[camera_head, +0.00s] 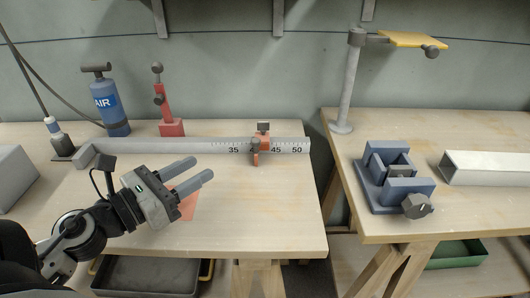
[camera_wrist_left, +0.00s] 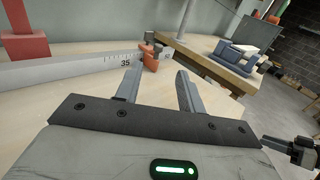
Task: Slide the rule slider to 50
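The pale rule (camera_head: 205,151) runs along the left bench, with marks 35, 45 and 50 readable toward its right end. The orange rule slider (camera_head: 255,150), with a dark knob on top, sits on it between 35 and 45, covering the mark there. The slider also shows in the left wrist view (camera_wrist_left: 150,58), beyond my fingertips. My left gripper (camera_head: 203,168) is open and empty, in front of the rule and left of the slider; its two fingers point toward the slider in the wrist view. My right gripper appears only as a dark shape in the left wrist view (camera_wrist_left: 300,150).
Behind the rule stand a blue AIR pump (camera_head: 110,105) and a red stand (camera_head: 172,125). A gap separates this bench from the right bench, which holds a blue clamp block (camera_head: 400,180), a lamp-like post (camera_head: 347,85) and a pale channel (camera_head: 490,168). Bench space before the slider is clear.

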